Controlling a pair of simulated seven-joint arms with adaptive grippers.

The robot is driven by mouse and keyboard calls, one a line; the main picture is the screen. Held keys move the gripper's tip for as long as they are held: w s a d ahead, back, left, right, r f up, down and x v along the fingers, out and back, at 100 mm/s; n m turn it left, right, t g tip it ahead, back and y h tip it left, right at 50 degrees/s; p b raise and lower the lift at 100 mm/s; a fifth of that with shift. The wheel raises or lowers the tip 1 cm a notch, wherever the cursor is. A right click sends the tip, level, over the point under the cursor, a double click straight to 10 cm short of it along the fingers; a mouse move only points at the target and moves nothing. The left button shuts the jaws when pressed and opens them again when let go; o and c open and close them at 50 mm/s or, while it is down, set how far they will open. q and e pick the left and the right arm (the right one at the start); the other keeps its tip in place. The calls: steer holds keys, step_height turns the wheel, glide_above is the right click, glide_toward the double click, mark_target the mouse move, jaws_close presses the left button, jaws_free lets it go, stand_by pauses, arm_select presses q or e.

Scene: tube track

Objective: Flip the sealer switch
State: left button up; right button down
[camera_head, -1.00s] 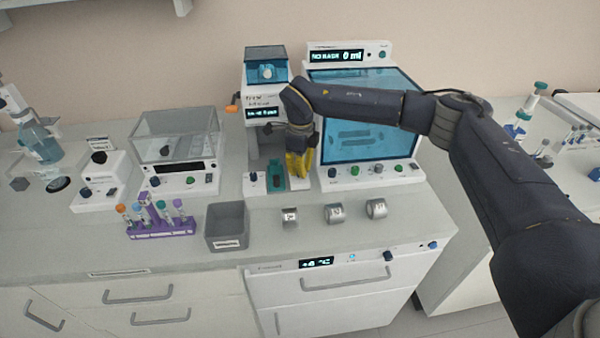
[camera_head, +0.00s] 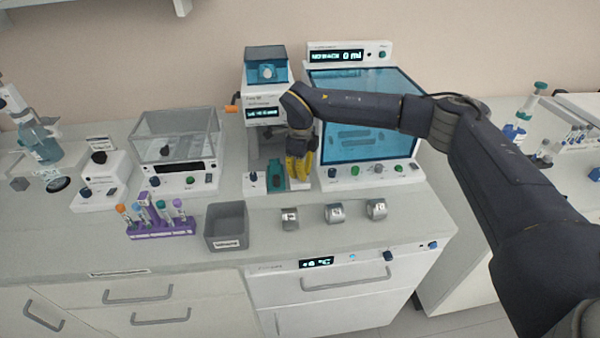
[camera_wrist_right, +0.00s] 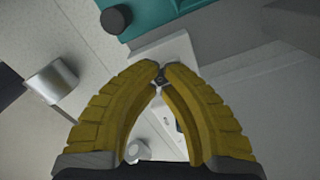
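The sealer appears to be the white machine (camera_head: 265,99) with a teal top and a small lit display, left of the big blue screen. A teal block (camera_head: 276,177) sits on its base, beside a dark knob (camera_head: 253,177); teal also shows in the right wrist view (camera_wrist_right: 215,18). My right gripper (camera_head: 300,180) points down at the right side of this base. In the wrist view its yellow fingers (camera_wrist_right: 162,72) bow inward with tips nearly together, over a small dark part on white that may be the switch. I cannot tell whether they touch it. My left gripper is out of view.
A blue-screened unit (camera_head: 368,118) stands close right of the gripper. Several metal cylinders (camera_head: 334,214), a grey bin (camera_head: 227,227) and a purple tube rack (camera_head: 160,230) stand in front. A clear-lidded balance (camera_head: 178,137) is left.

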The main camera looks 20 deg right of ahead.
steer(key=shift+f, duration=0.35)
steer(key=shift+r, duration=3.55)
